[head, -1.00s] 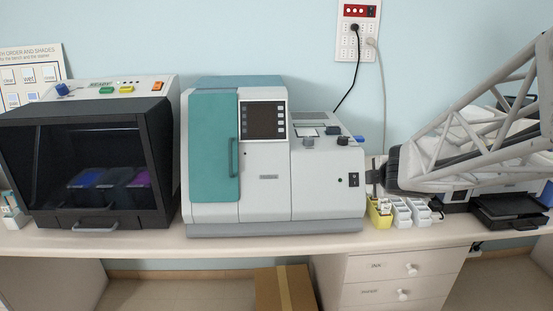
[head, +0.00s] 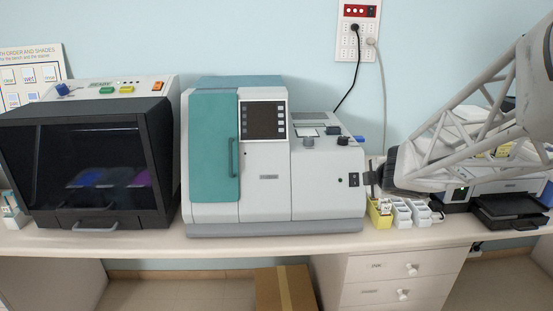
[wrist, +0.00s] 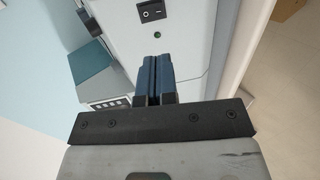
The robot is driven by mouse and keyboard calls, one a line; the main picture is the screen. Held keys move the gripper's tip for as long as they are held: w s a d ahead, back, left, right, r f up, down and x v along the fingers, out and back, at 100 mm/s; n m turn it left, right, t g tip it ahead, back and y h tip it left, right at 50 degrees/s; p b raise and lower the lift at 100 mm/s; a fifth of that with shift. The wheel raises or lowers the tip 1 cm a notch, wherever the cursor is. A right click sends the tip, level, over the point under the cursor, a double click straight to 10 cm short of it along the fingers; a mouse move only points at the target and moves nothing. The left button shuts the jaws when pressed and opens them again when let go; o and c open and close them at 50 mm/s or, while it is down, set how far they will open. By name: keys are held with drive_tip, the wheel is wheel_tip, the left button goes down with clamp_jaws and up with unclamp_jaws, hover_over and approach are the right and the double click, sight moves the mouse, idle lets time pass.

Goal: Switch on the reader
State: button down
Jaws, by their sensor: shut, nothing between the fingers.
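The reader is the white and teal machine (head: 265,195) in the middle of the bench, with a dark screen (head: 263,120). Its black rocker switch (head: 354,180) is low on the right of the front and also shows in the wrist view (wrist: 151,10). I cannot tell which side of the rocker is down. A small green lamp (wrist: 157,35) sits beside the switch. My gripper (head: 371,178) is just right of the switch in the head view. In the wrist view its dark blue fingers (wrist: 158,60) are shut and empty, pointing at the panel, short of the switch.
Yellow (head: 380,214) and white small racks (head: 402,214) stand under my gripper, close to the reader's right side. A dark windowed cabinet (head: 85,165) stands left. Bench space before the reader is narrow.

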sight(355, 183)
drive_tip(key=shift+x, duration=6.25)
drive_tip(key=shift+f, duration=0.15)
drive_tip(key=shift+r, duration=0.75)
drive_tip(key=shift+r, duration=0.1)
drive_tip(key=s+f+v, duration=0.2)
drive_tip(key=v, duration=1.1)
drive_tip(key=shift+f, duration=0.25)
drive_tip(key=shift+s, duration=0.15)
drive_tip(key=shift+s+r, duration=0.1)
